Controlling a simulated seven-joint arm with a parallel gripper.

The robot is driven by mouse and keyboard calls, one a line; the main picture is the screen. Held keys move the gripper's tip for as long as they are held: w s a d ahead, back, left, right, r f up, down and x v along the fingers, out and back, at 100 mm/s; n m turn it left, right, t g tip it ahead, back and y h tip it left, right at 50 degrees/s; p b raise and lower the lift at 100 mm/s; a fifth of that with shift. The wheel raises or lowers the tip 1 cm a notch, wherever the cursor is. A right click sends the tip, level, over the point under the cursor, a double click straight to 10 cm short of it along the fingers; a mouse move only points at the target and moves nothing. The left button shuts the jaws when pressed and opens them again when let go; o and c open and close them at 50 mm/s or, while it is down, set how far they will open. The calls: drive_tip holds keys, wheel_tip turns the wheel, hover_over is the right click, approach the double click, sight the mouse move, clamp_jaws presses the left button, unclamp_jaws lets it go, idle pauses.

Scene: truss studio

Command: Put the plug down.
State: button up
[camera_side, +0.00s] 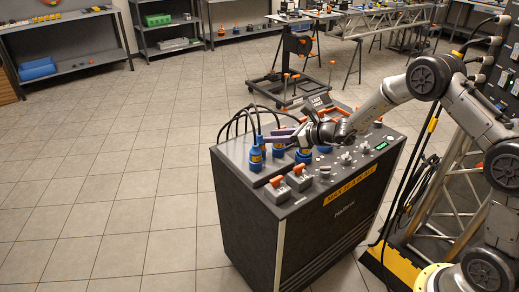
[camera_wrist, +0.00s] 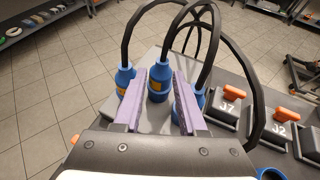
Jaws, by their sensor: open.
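Blue plugs with yellow labels and black cables stand upright on the grey console top (camera_side: 345,175). In the wrist view, one plug (camera_wrist: 157,83) shows between the two purple fingers of my gripper (camera_wrist: 160,76). A second plug (camera_wrist: 124,76) is just left of the left finger, and a third (camera_wrist: 201,97) is partly hidden by the right finger. The side view shows a plug (camera_side: 256,157) at the console's left and my gripper (camera_side: 270,138) close by, at about the plugs' upper height. My gripper is open; I cannot tell whether its fingers touch a plug.
Grey boxes with orange levers, marked J1 (camera_wrist: 228,112) and J2 (camera_wrist: 284,136), stand to the right of the plugs in the wrist view. Black cables (camera_wrist: 217,40) arch close above the fingers. Tiled floor (camera_side: 110,180) lies open left of the console.

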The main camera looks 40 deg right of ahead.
sight(259, 135)
drive_tip(key=shift+x, duration=3.25)
drive_tip(key=shift+w+d+r, duration=0.1)
clamp_jaws()
drive_tip(key=shift+r, duration=0.1)
